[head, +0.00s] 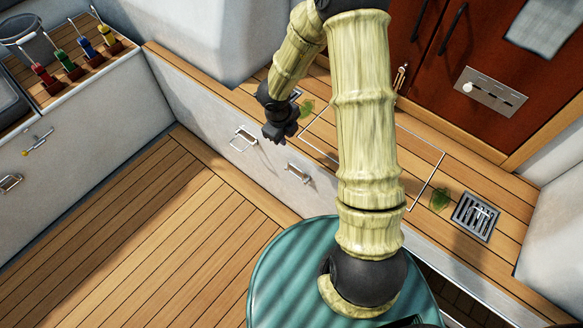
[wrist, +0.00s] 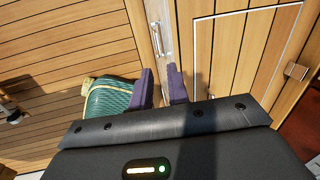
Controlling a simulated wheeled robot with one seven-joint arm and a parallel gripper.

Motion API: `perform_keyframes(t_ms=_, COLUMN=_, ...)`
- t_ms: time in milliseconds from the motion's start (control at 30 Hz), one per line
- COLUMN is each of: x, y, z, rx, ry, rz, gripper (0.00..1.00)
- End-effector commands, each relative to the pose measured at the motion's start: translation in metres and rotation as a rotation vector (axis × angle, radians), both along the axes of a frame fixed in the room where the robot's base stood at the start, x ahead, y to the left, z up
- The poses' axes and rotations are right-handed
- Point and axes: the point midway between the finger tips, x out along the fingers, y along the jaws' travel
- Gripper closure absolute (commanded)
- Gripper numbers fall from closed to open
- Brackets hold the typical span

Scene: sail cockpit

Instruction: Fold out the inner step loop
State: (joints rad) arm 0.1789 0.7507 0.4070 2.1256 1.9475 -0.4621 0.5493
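In the head view, two small metal loops sit on the white bench riser: a left one (head: 243,138) and a right one (head: 297,173) nearer my base. The left one appears to stand out from the riser. I cannot tell which is the inner step loop. My gripper (head: 280,138) hangs in front of the bench beside them, its fingers hardly visible there. In the wrist view, my gripper (wrist: 163,80) has its two purple fingers apart with nothing between them. A metal loop (wrist: 157,38) shows on the riser just beyond the fingertips, seemingly apart from them.
The wooden bench top carries an outlined hatch (head: 425,187) and a drain grate (head: 475,217). Red-brown doors (head: 440,60) stand behind. At left are a grey bucket (head: 25,45) and coloured-handled tools (head: 65,65). The plank floor (head: 130,235) is clear.

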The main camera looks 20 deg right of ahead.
Motion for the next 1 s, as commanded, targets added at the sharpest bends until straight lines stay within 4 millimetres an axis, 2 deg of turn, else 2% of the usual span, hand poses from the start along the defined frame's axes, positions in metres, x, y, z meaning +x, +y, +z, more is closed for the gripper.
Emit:
perform_keyframes(t_ms=67, x=-0.003, y=0.001, z=-0.009, rx=0.005, ry=0.020, rz=-0.047, gripper=0.83)
perform_keyframes(t_ms=400, x=-0.004, y=0.001, z=-0.009, rx=0.007, ry=0.025, rz=-0.060, gripper=0.83)
perform_keyframes(t_ms=567, x=-0.003, y=0.000, z=-0.018, rx=0.007, ry=0.025, rz=-0.059, gripper=0.83)
perform_keyframes(t_ms=1000, x=0.004, y=-0.010, z=-0.090, rx=0.007, ry=0.024, rz=-0.057, gripper=0.83)
